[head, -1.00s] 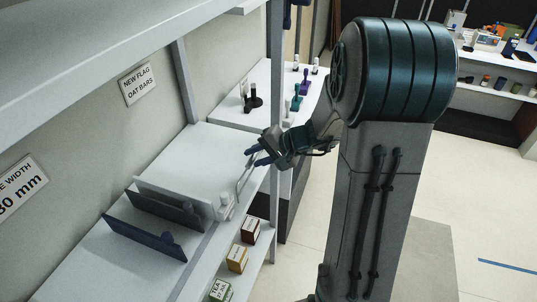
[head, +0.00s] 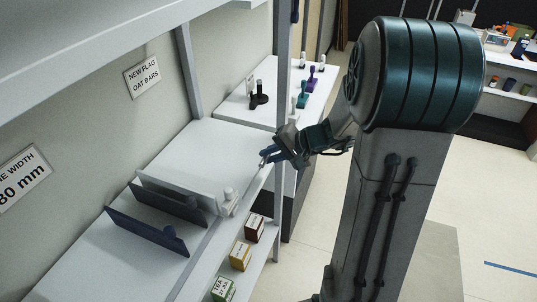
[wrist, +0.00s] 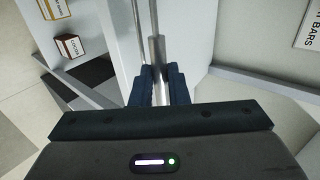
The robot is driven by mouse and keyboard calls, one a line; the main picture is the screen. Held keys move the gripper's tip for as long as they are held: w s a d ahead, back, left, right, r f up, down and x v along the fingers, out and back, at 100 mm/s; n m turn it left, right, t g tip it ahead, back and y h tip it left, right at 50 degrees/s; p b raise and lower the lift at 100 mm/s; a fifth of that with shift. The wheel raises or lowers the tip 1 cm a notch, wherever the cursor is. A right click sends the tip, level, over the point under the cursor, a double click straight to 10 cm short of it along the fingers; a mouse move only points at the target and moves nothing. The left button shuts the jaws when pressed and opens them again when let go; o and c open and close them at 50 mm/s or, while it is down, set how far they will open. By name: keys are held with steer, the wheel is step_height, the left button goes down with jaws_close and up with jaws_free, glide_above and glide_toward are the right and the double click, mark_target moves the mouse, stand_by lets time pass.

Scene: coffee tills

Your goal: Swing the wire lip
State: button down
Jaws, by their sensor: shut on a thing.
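The wire lip (wrist: 137,30) shows in the wrist view as thin metal rods, with a thicker grey sleeve (wrist: 156,52) on one rod. My gripper (wrist: 158,84) is shut on that sleeve, with a dark blue finger on each side. In the head view my gripper (head: 266,157) is at the shelf's front edge, beyond a white block (head: 229,200). Most of the wire is hard to make out there against the pale shelf.
Small boxes, including a tea box (head: 223,289), sit on the lower shelf. A grey post (head: 279,190) stands close to my gripper.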

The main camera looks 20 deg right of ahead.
steer(key=shift+s+d+f, duration=0.25)
steer(key=shift+s+d, duration=0.05)
steer(key=shift+f, duration=0.1)
steer(key=shift+s+d+f+b, duration=0.4)
steer(key=shift+d+b, duration=0.1)
steer(key=shift+b, duration=0.35)
steer(key=shift+s+d+f+b, duration=0.25)
steer(key=shift+d+f+b, duration=0.15)
steer(key=shift+f+b, duration=0.4)
steer(key=shift+r, duration=0.15)
